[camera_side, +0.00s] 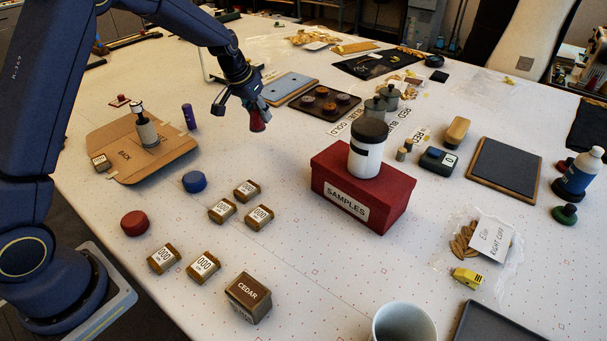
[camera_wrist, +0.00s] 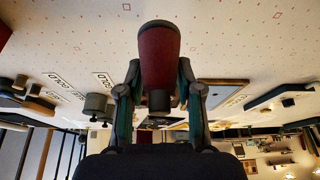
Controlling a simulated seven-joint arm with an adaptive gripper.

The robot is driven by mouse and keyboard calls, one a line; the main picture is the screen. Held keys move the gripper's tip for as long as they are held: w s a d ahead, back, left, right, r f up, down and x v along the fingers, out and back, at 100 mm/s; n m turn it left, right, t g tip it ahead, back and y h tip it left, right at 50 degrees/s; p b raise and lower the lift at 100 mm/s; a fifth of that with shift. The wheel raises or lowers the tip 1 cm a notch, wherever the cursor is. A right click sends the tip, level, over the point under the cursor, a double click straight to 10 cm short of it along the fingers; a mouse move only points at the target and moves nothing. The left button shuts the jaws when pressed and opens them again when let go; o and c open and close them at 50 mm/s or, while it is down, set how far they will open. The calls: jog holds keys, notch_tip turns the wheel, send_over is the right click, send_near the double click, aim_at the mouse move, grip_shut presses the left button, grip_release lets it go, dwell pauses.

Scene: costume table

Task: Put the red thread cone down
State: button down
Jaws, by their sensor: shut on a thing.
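The red thread cone (camera_side: 257,121) is held in my gripper (camera_side: 243,110) above the far middle-left part of the table. In the wrist view the dark red cone (camera_wrist: 159,60) sits between the two fingers of my gripper (camera_wrist: 160,88), with its wide rounded end away from the palm and a dark narrower end toward it. The fingers are shut on it. In the side view the cone hangs tilted below the fingers, apart from the table surface as far as I can tell.
A purple cylinder (camera_side: 189,116) and a cardboard piece marked BACK (camera_side: 178,165) lie to the left. A dark tray (camera_side: 344,117) and a blue-grey tablet (camera_side: 287,85) lie right. The red SAMPLES box (camera_side: 397,206) bears a white jar (camera_side: 366,157). White table below the gripper is clear.

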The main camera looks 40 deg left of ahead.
jog(key=shift+w+a+f, duration=0.15)
jog(key=shift+w+f, duration=0.7)
jog(key=shift+f, duration=0.2)
jog(key=shift+w+f, duration=0.15)
jog(key=shift+f, duration=1.5)
jog(key=shift+f, duration=0.1)
jog(key=c, duration=0.8)
grip_release()
jog(key=shift+o, duration=0.2)
